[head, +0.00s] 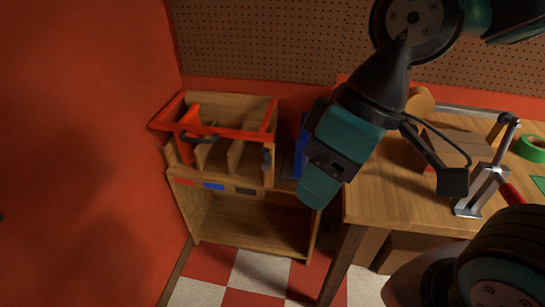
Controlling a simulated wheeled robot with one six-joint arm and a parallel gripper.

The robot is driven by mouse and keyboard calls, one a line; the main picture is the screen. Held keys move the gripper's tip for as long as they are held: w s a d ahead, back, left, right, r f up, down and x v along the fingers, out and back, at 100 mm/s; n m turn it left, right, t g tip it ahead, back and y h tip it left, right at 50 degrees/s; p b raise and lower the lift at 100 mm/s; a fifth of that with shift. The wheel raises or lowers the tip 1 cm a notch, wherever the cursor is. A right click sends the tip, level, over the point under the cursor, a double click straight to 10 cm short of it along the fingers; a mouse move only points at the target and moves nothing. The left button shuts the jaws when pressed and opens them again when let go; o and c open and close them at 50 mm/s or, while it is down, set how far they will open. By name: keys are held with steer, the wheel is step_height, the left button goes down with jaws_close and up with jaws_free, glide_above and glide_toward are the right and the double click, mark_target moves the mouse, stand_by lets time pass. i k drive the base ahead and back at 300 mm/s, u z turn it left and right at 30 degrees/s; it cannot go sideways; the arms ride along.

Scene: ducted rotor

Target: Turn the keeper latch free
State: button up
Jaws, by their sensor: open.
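A wooden rack (240,190) stands against the red wall, with upright dividers and a red bar frame (222,132) across its top. A small dark part (266,159) sits at the rack's right front end, under the end of the red frame. It may be the keeper latch, but it is too small to be sure. My gripper (317,190) is teal and points down, to the right of the rack and apart from the dark part. It holds nothing that I can see. Its fingertips are seen from behind, so the gap between them is hidden.
A red-handled tool (190,120) sits in the rack's left slot. A blue object (301,150) is partly hidden behind my gripper. A wooden workbench (385,195) at right carries a metal clamp-like stand (483,190) and a green tape roll (532,148). The checkered floor in front is clear.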

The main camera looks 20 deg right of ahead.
mark_target(267, 159)
steer(key=u, duration=0.05)
steer(key=k, duration=0.5)
steer(key=u, duration=1.3)
steer(key=i, duration=0.8)
steer(key=z, duration=2.3)
